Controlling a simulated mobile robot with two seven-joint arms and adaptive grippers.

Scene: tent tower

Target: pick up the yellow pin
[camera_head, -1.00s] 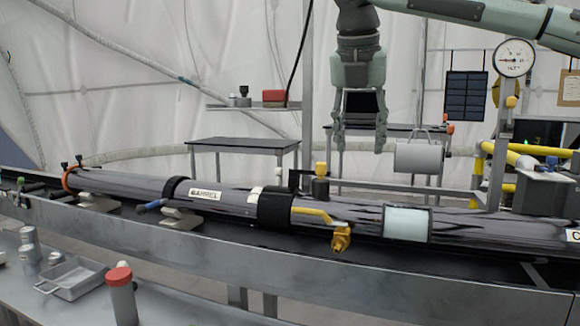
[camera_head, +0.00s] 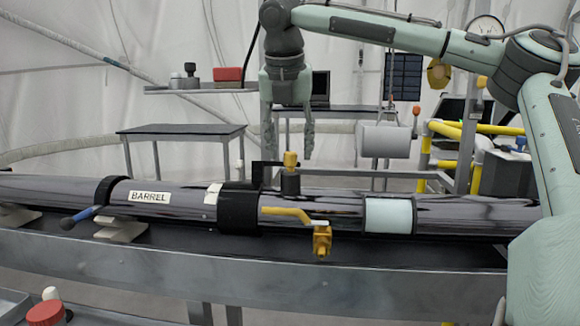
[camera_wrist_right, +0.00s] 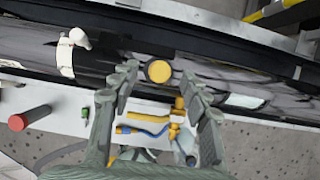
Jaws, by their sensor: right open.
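The yellow pin (camera_head: 291,160) stands upright in a dark collar (camera_head: 290,184) on top of the long dark barrel (camera_head: 330,201). My right gripper (camera_head: 289,151) is open above the barrel, pointing down, with its fingertips on either side of the pin's yellow head in the picture. In the right wrist view the pin's round yellow top (camera_wrist_right: 159,71) shows between the two open fingertips. Whether the fingers touch it cannot be told. My left gripper is not in view.
A yellow lever and valve (camera_head: 322,240) hang on the barrel's front side, by a black clamp band (camera_head: 239,208). A grey cylinder (camera_head: 386,140) hangs behind, right of the gripper. A red-capped bottle (camera_head: 46,314) stands at the lower left.

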